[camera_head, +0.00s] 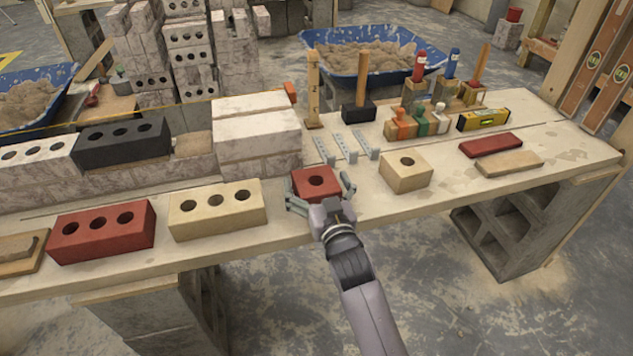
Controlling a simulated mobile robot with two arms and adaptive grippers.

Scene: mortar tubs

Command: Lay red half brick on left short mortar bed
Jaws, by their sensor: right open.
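The red half brick (316,177) lies on the plank bench near its front edge, with one round hole in its top. My right gripper (322,193) reaches in from the front, its fingers spread on either side of the red half brick. It is open; I cannot tell whether the fingers touch the brick. A short tan mortar bed (194,144) lies on the low wall, between a charcoal brick (122,143) and the stacked whitish bricks (256,130). I cannot make out a second short bed. My left gripper is not in view.
A red brick (101,232) and a cream brick (217,209) lie left of the half brick. A cream half brick (406,178) lies to its right. Metal clips (348,146), wooden-handled tools and a yellow level (482,120) stand behind. Blue mortar tubs (372,58) are beyond the bench.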

